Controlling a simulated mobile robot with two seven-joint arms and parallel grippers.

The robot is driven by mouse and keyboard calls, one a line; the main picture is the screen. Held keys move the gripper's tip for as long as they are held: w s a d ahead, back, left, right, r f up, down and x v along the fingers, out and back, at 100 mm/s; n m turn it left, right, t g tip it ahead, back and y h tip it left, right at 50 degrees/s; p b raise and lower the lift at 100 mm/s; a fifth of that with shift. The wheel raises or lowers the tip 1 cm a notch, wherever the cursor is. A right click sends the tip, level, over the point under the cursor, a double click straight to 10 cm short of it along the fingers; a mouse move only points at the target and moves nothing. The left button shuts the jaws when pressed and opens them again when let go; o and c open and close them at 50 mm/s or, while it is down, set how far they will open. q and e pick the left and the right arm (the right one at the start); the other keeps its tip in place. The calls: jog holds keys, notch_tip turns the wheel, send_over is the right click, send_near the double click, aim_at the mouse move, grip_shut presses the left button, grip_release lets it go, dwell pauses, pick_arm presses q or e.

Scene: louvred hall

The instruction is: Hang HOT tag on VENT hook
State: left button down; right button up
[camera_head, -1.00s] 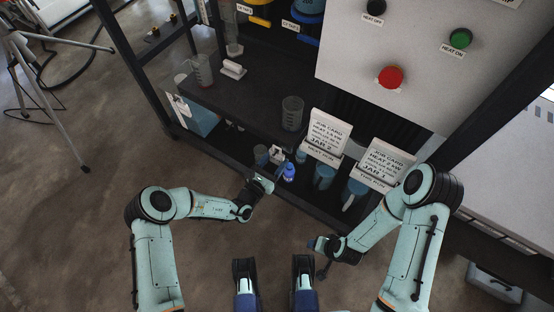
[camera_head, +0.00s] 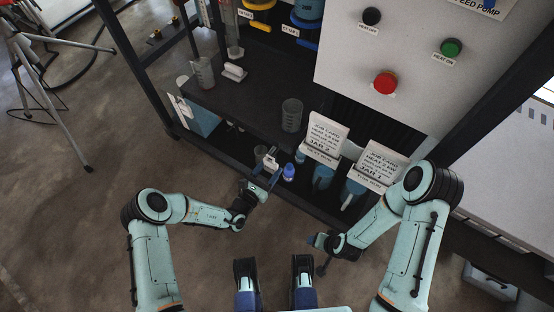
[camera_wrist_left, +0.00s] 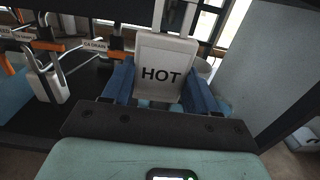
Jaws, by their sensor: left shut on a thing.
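The HOT tag (camera_wrist_left: 165,72) is a white plate with black lettering. In the left wrist view it stands upright, face towards the camera, between the blue fingers of my left gripper (camera_wrist_left: 166,90), which is shut on it. In the head view my left gripper (camera_head: 268,172) is by the front edge of the low shelf, with the small pale tag (camera_head: 271,160) at its tips. My right gripper (camera_head: 318,241) is low and away from the shelf; its finger gap is too small to read. I cannot make out a VENT label. Metal hooks (camera_wrist_left: 42,75) show at left in the wrist view.
Two job cards (camera_head: 325,138) (camera_head: 380,165) stand further right above blue jars. A clear beaker (camera_head: 292,114) stands on the dark upper shelf. The floor in front is clear.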

aim_at(270, 169)
pick_arm(q)
jog(key=p+v, duration=0.1)
jog(key=v, duration=0.3)
jog(key=shift+s+p, duration=0.1)
jog(key=shift+p, duration=0.3)
jog(key=shift+s+a, duration=0.35)
jog(key=shift+s, duration=0.15)
